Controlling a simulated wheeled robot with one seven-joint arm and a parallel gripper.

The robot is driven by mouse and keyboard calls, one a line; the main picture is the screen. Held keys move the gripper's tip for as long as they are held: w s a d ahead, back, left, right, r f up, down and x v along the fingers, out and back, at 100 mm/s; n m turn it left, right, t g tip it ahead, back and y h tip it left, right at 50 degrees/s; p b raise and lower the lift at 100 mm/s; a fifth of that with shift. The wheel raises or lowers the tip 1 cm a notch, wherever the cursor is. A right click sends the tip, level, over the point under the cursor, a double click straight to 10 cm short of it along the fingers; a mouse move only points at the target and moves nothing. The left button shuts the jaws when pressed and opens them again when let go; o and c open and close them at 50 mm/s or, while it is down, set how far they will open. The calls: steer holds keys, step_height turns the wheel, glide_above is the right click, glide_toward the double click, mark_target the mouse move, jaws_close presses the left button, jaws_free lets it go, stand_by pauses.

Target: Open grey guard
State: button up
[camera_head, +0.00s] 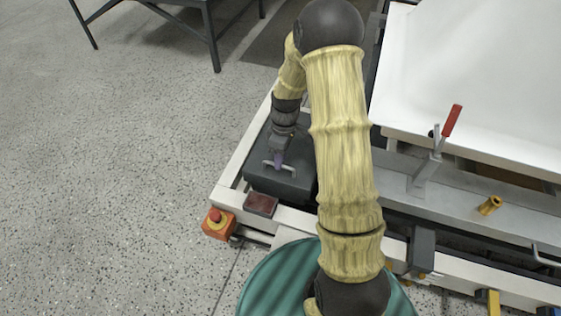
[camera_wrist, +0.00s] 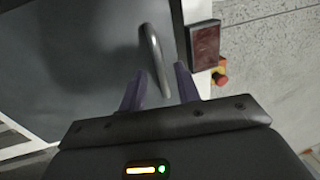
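The grey guard (camera_head: 262,180) is a dark grey box-like cover at the left end of the white machine frame, and it looks closed. It fills much of the wrist view (camera_wrist: 75,70). Its light grey bar handle (camera_head: 267,163) is on top and shows as a curved bar in the wrist view (camera_wrist: 151,52). My gripper (camera_head: 279,162) is over the handle. In the wrist view, the two purple fingers of my gripper (camera_wrist: 160,83) are apart, with the near end of the handle between them and gaps showing on both sides. Part of the guard is hidden behind my arm.
A dark red panel (camera_head: 260,204) and an orange box with a red button (camera_head: 217,223) sit by the guard's near corner. A red-handled clamp (camera_head: 446,130) stands right of my arm, beside a large white shell (camera_head: 470,70).

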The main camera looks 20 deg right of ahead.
steer(key=shift+f, duration=0.5)
steer(key=shift+c, duration=0.4)
jaws_close()
steer(key=shift+r, duration=0.15)
